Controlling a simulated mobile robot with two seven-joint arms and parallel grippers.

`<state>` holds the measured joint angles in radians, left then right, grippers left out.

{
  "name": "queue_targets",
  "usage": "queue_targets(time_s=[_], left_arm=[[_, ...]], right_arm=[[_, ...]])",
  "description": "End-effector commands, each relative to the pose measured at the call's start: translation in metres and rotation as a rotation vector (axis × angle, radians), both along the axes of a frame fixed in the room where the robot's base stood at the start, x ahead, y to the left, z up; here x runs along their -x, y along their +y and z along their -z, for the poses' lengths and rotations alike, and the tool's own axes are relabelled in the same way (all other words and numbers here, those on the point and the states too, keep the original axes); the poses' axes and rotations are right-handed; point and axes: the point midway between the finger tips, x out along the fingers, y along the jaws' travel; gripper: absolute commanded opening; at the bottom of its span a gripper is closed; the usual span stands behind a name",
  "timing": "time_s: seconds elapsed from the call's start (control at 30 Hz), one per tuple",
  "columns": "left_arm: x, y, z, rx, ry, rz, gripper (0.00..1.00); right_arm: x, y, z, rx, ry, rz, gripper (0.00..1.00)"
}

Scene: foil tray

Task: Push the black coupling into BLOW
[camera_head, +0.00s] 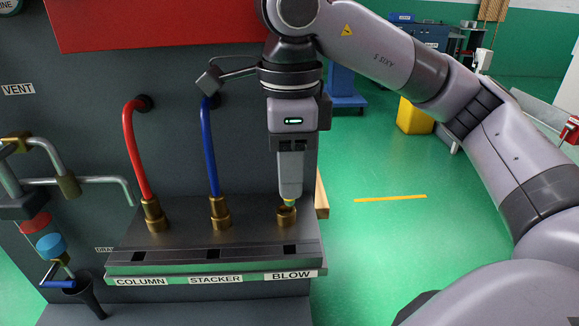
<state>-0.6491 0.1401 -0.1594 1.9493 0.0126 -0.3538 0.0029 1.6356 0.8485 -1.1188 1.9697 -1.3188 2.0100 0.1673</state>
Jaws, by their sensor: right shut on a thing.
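My right gripper (290,196) points straight down over the brass socket (287,215) above the BLOW label (291,275). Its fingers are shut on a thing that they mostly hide. Only a small yellow-green bit (289,202) shows between the fingertips and the socket's mouth. I take the held thing to be the coupling, but no black part of it can be made out. The tip is at or just inside the socket mouth; how deep it sits cannot be told. My left gripper is not in view.
A red hose (138,150) stands in the COLUMN socket (155,215) and a blue hose (209,150) in the STACKER socket (220,214), left of BLOW. Pipes and valves (66,186) fill the left side.

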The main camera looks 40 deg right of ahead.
Motion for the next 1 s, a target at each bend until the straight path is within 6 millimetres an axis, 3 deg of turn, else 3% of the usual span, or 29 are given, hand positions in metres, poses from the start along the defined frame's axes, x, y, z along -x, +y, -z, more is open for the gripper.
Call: queue_targets(time_s=[0.03, 0.1, 0.47, 1.0], left_arm=[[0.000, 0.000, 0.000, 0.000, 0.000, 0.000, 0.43], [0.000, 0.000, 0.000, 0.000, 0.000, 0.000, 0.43], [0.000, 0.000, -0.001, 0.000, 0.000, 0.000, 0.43], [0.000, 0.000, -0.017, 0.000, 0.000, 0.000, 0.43]], right_arm=[[0.000, 0.000, 0.000, 0.000, 0.000, 0.000, 0.39], [0.000, 0.000, 0.000, 0.000, 0.000, 0.000, 0.59], [0.000, 0.000, -0.004, 0.001, -0.001, 0.000, 0.59], [0.000, 0.000, -0.065, 0.000, -0.002, 0.000, 0.59]])
